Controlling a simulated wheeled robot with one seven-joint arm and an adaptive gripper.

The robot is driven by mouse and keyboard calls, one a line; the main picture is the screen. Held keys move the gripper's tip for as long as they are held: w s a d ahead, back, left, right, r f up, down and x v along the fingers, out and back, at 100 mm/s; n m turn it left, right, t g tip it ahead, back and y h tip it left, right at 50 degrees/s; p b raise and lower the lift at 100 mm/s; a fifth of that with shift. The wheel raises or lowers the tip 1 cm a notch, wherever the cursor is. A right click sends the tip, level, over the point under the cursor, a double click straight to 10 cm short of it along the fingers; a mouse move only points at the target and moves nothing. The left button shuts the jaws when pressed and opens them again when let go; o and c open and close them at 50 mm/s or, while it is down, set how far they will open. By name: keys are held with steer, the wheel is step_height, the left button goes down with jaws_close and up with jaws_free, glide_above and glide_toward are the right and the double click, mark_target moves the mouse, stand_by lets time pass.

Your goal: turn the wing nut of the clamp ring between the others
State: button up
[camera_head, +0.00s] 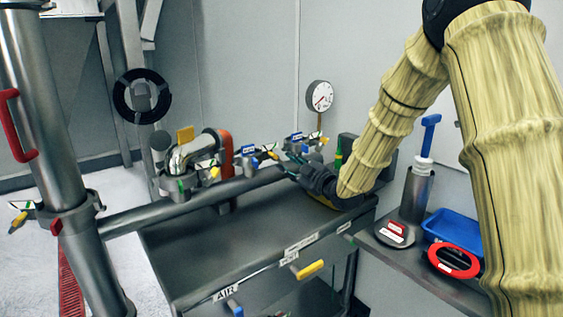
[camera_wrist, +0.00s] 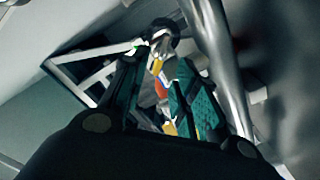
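My gripper (camera_head: 291,158) is close to the right end of the horizontal pipe, its fingers just right of the middle clamp ring (camera_head: 247,162). That ring has a blue tag and a yellow wing nut (camera_head: 272,155). Another clamp ring (camera_head: 297,140) stands behind and right of my fingers; a further one (camera_head: 183,187) is to the left. In the wrist view the teal-padded fingers of my gripper (camera_wrist: 158,76) are apart, with yellow parts and an orange pipe showing in the gap. I cannot tell whether a finger touches the wing nut.
An orange pipe elbow (camera_head: 226,150) and a gauge (camera_head: 319,96) rise behind the pipe. A thick post (camera_head: 62,150) stands at the left. A side shelf holds a blue tray (camera_head: 452,226) and a red-rimmed disc (camera_head: 453,260). The grey tabletop (camera_head: 200,240) below the pipe is mostly clear.

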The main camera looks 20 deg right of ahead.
steer(key=v, duration=0.4)
steer(key=shift+s, duration=0.15)
stand_by(0.4)
